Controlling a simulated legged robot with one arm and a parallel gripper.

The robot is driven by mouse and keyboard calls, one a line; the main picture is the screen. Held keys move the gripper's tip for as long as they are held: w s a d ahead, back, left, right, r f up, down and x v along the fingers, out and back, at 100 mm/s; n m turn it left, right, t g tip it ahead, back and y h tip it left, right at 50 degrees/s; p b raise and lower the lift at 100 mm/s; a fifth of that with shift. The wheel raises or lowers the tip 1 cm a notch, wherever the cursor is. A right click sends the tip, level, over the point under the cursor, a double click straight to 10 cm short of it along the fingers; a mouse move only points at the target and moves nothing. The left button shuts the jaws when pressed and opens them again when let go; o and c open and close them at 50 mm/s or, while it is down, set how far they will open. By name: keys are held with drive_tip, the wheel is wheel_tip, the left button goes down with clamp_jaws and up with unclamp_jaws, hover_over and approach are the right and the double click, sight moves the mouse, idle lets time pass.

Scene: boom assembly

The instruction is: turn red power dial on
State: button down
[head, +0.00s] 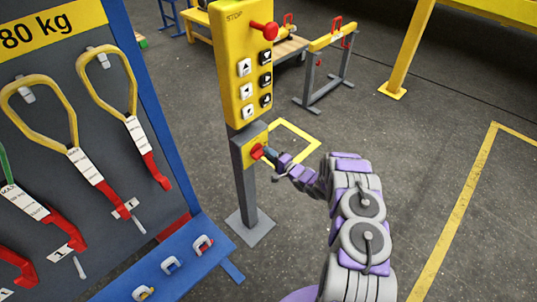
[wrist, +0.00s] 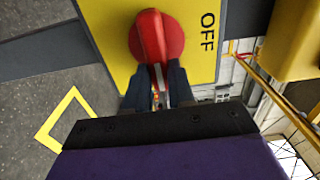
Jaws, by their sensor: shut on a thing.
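The red power dial (head: 257,152) sits on a small yellow plate (head: 252,146) on the grey post, below the yellow button box. In the wrist view the red dial (wrist: 155,36) is round with a raised ridge, and the word OFF shows on the yellow plate (wrist: 112,12) to its right. My gripper (head: 268,154) reaches the dial from the right. In the wrist view my gripper (wrist: 157,82) has its two dark fingers on both sides of the dial's ridge, shut on it. The fingers hide the ridge's near end.
The yellow button box (head: 240,60) with a red stop knob and several buttons stands above the dial. A blue-framed rack (head: 60,120) with hanging slings is at the left. A grey trestle (head: 325,75) stands behind. Floor at the right is clear.

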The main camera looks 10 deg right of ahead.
drive_tip(key=shift+d, duration=0.2)
idle(0.3)
drive_tip(key=c, duration=1.2)
unclamp_jaws()
drive_tip(key=shift+w+f, duration=0.15)
drive_tip(key=shift+f, duration=0.05)
drive_tip(key=shift+o, duration=1.2)
drive_tip(key=shift+r, duration=0.1)
drive_tip(key=p+v, duration=0.1)
drive_tip(key=v, duration=1.6)
drive_tip(key=shift+s+d+p, duration=0.15)
drive_tip(key=shift+s+p, duration=0.1)
drive_tip(key=shift+p, duration=0.05)
drive_tip(key=shift+w, duration=0.1)
